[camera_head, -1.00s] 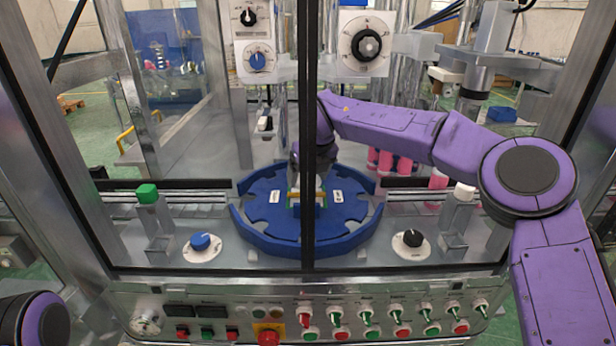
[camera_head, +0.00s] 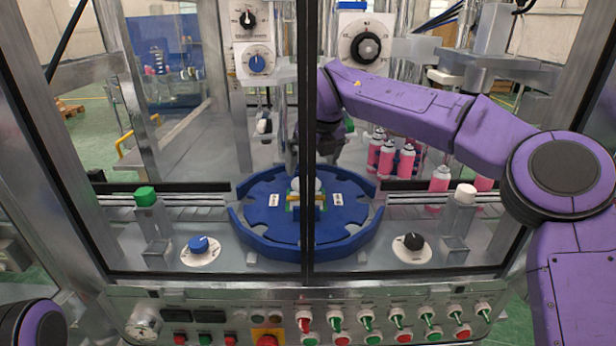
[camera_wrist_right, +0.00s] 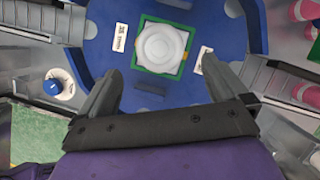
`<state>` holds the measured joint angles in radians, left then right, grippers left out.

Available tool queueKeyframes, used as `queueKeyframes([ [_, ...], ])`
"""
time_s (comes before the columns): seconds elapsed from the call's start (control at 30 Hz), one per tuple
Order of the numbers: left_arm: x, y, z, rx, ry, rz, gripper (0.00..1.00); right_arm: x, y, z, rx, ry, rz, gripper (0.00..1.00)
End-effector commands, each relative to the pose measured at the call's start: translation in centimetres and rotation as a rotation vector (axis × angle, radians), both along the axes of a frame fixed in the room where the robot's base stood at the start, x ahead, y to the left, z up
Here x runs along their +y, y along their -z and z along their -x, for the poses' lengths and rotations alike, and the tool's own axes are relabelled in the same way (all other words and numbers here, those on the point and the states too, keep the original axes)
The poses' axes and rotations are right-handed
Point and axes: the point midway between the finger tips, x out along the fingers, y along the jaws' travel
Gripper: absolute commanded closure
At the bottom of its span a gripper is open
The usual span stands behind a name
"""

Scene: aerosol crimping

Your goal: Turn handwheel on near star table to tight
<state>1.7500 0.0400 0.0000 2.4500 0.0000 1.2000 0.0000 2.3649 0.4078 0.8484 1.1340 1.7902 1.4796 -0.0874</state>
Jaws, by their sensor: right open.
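The near star table (camera_head: 262,233) is a round blue plate with notches in its rim, behind the front glass in the head view. It also shows in the right wrist view (camera_wrist_right: 88,35). The handwheel is a pale, lobed knob (camera_wrist_right: 161,48) on a green-edged square at the table's centre. In the head view the handwheel (camera_head: 312,185) is partly hidden by the black door bar. My right gripper (camera_wrist_right: 165,78) is open and empty. It hangs above the table, clear of the handwheel, with its fingers apart toward the near side of it. My left gripper is out of view.
A black vertical door bar (camera_head: 307,120) stands before the table. Pink cans (camera_head: 385,160) stand behind right. A blue knob (camera_head: 199,244) and a black knob (camera_head: 412,241) flank the table's front. A control panel (camera_head: 300,320) runs below.

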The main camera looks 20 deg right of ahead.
Motion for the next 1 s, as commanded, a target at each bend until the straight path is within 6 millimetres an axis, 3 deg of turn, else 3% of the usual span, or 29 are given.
queueKeyframes([
  [0.1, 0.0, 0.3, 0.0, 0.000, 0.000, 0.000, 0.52, -0.1, -2.2, 0.9, -0.002, 0.001, -0.001, 0.00],
  [0.27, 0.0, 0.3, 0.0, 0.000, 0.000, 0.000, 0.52, -0.2, -3.7, 1.5, 0.000, 0.000, 0.000, 0.00],
  [1.0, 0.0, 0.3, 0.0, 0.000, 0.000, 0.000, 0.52, -0.4, -3.8, 1.6, 0.001, 0.002, 0.000, 0.00],
])
